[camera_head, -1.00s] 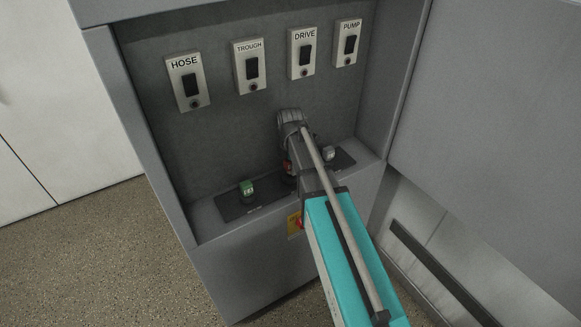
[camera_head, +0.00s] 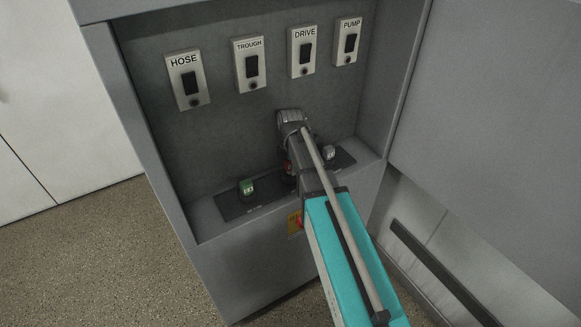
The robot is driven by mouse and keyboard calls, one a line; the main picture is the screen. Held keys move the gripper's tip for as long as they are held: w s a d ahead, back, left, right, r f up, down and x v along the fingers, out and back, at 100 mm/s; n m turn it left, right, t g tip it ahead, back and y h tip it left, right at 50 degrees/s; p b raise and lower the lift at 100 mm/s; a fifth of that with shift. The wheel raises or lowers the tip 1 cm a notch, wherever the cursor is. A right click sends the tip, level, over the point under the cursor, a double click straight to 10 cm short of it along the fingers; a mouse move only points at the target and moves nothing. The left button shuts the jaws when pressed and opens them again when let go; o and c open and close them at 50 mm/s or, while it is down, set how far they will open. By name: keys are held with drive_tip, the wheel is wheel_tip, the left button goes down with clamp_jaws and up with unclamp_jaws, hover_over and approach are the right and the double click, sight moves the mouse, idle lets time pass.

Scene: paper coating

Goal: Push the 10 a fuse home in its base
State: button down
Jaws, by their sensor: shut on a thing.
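My gripper (camera_head: 289,157) points down at the middle of the dark fuse base strip (camera_head: 232,208) on the cabinet ledge. It is shut on a small fuse with a reddish part (camera_head: 288,169), which I take for the 10 A fuse. My wrist and arm hide most of the fuse and the base under it. I cannot tell from this view how deep it sits. A green-topped fuse (camera_head: 247,187) stands on the strip to the left. A pale grey-topped fuse (camera_head: 328,153) stands on it to the right.
Four labelled switch plates line the back wall: HOSE (camera_head: 188,80), TROUGH (camera_head: 249,65), DRIVE (camera_head: 302,52) and PUMP (camera_head: 347,42). A red knob on a yellow plate (camera_head: 296,222) is on the cabinet front beside my arm. The cabinet side walls bound the recess.

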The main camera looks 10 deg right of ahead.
drive_tip(key=shift+f+b, duration=0.55)
drive_tip(key=shift+f, duration=0.1)
drive_tip(key=shift+r, duration=0.15)
drive_tip(key=shift+r+p, duration=1.8)
drive_tip(key=shift+p, duration=0.1)
drive_tip(key=shift+r, duration=0.15)
drive_tip(key=shift+f, duration=0.25)
drive_tip(key=shift+f+b, duration=0.95)
drive_tip(key=shift+b, duration=0.1)
drive_tip(key=shift+f+b, duration=0.85)
idle(1.2)
drive_tip(key=shift+c, duration=1.4)
unclamp_jaws()
